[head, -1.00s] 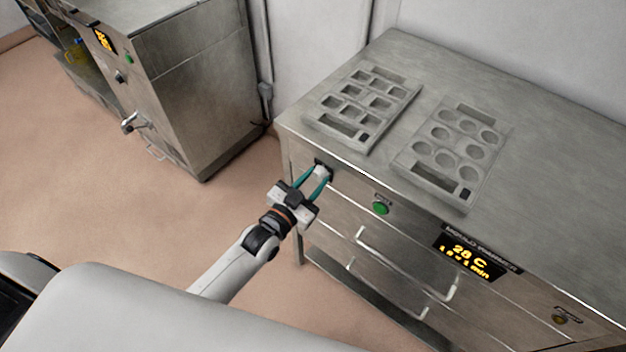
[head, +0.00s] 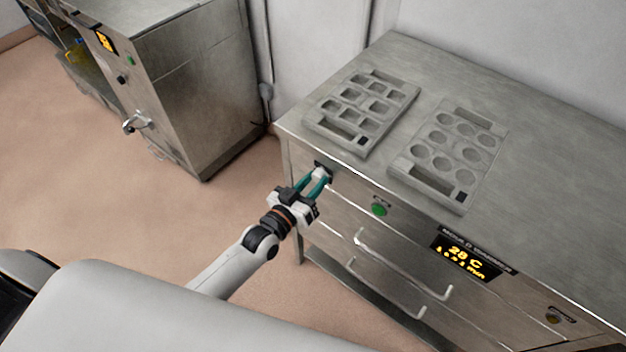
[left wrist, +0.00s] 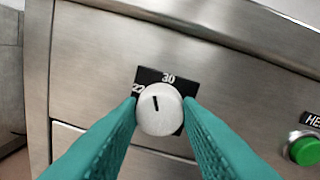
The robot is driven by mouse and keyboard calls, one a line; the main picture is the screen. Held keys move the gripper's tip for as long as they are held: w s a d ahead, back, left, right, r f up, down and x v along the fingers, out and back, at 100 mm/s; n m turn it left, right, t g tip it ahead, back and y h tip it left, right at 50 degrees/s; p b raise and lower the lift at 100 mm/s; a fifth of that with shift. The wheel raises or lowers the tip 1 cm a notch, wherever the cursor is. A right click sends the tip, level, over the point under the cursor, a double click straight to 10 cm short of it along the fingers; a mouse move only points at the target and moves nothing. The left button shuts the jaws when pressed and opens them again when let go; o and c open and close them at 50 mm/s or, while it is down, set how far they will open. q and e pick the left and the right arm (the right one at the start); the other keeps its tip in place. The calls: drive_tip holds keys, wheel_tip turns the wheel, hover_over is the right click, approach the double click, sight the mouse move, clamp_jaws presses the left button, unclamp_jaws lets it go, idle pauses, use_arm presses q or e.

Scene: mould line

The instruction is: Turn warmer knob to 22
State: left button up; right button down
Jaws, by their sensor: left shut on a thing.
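The mould warmer (head: 480,215) is a steel cabinet with drawers. Its display (head: 466,257) reads 28 C, with a blurred second line. The warmer knob (left wrist: 159,108) is pale and round on a black plate marked 22 at left and 30 at top. Its dark pointer line points up, leaning slightly left, close to 30. My left gripper (head: 321,180) is shut on the knob, with one teal finger (left wrist: 113,140) on each side. In the head view the fingers partly hide the knob. My right gripper is not in view.
Two grey moulds lie on the warmer top, one with squarish cavities (head: 360,112) and one with round cavities (head: 435,160). A green button (head: 379,209) is right of the knob, above drawer handles (head: 405,265). Another steel cabinet (head: 190,90) stands at the back left, with open floor between.

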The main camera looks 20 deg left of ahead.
use_arm(q)
drive_tip(key=n, duration=0.3)
drive_tip(key=shift+n, duration=0.3)
drive_tip(key=shift+n+g, duration=0.3)
drive_tip(key=shift+n, duration=1.9)
drive_tip(key=o, duration=1)
drive_tip(key=shift+c, duration=0.2)
drive_tip(key=shift+a, duration=0.1)
drive_tip(key=b+v, duration=0.1)
drive_tip(key=v, duration=1.1)
drive_tip(key=shift+b, duration=0.4)
